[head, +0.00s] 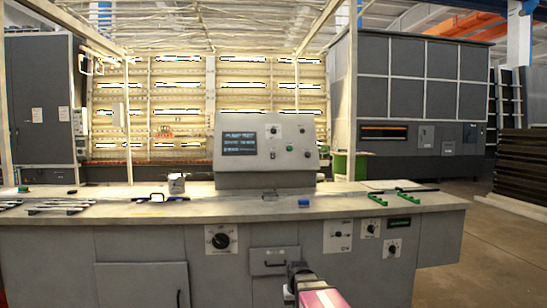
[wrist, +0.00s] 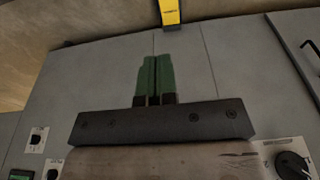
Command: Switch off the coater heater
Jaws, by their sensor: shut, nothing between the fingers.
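My gripper (wrist: 154,62) has green fingers, which are together and empty in the wrist view, in front of the grey cabinet front. My arm (head: 322,298) enters the head view at the bottom centre. The cabinet front carries a large round dial (head: 220,239) on a white plate at left. Smaller control plates sit at right: one with a dark knob (head: 338,235) and others with knobs (head: 370,228) and (head: 392,248). A dial (wrist: 292,166) shows at the wrist view's lower right, apart from my fingers. Labels are too small to read, so I cannot tell which control is the coater heater.
A console (head: 266,145) with a screen stands on the worktop (head: 150,210). Green-handled tools (head: 405,190) and a blue item (head: 304,203) lie on top. A yellow object (wrist: 169,14) shows at the wrist view's top.

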